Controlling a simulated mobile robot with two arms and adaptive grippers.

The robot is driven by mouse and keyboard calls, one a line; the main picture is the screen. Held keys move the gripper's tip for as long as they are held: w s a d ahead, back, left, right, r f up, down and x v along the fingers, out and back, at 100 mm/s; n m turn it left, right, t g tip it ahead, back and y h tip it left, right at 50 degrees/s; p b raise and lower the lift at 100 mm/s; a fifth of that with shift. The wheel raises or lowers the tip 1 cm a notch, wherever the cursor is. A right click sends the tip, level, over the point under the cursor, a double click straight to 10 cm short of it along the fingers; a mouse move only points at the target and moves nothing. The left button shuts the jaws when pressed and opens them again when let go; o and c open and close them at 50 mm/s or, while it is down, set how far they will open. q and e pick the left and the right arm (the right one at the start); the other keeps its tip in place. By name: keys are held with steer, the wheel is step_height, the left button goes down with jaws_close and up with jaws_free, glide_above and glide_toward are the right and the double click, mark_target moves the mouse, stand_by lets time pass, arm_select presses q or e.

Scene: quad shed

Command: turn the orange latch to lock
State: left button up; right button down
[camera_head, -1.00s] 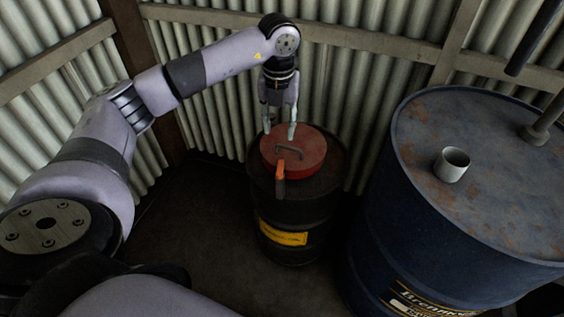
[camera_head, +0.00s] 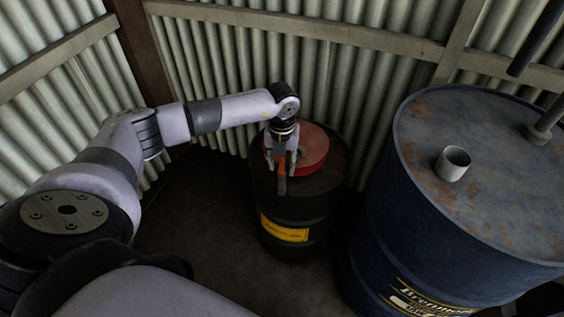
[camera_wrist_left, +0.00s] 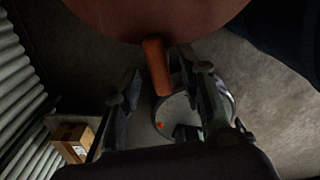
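The orange latch (camera_head: 282,168) sticks out from the near edge of the red round lid (camera_head: 314,152) on the black drum (camera_head: 290,215). My left gripper (camera_head: 281,170) points down over the latch, in front of the lid. In the left wrist view, the latch (camera_wrist_left: 156,66) lies between the two spread fingers of my left gripper (camera_wrist_left: 161,72), closer to the right finger. The gripper is open, and I cannot tell whether a finger touches the latch. My left wrist hides the lid's left part and handle in the head view. My right gripper is not in view.
A large blue drum (camera_head: 410,230) stands close to the right, with a grey cup-like fitting (camera_head: 453,163) on top. Corrugated walls (camera_head: 230,80) rise behind the black drum. A cardboard box (camera_wrist_left: 72,135) shows at the lower left in the left wrist view. Dark floor lies left of the drum.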

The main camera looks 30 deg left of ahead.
arm_select(q)
steer(key=c, duration=0.4)
jaws_close()
